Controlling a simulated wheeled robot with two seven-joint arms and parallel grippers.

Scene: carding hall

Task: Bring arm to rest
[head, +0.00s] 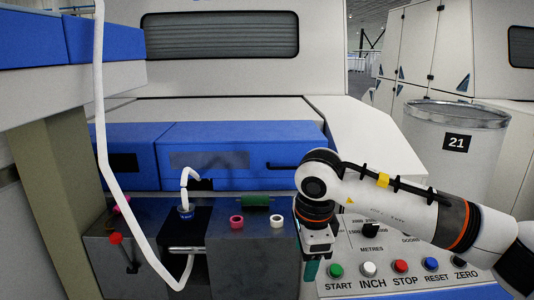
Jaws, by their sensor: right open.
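My right arm (400,200) comes in from the right edge and bends downward at its wrist. Its gripper (311,268) points down with teal fingertips, just left of the control panel (350,282). The gripper is open, and I see nothing held in it. Its tips overlap the panel's left edge in the picture; I cannot tell whether they touch it. My left gripper is not in view.
The panel has several buttons, including a green one (336,270) and a red one (400,266). A white strand (102,130) hangs at left. A drum (448,150) marked 21 stands behind my arm.

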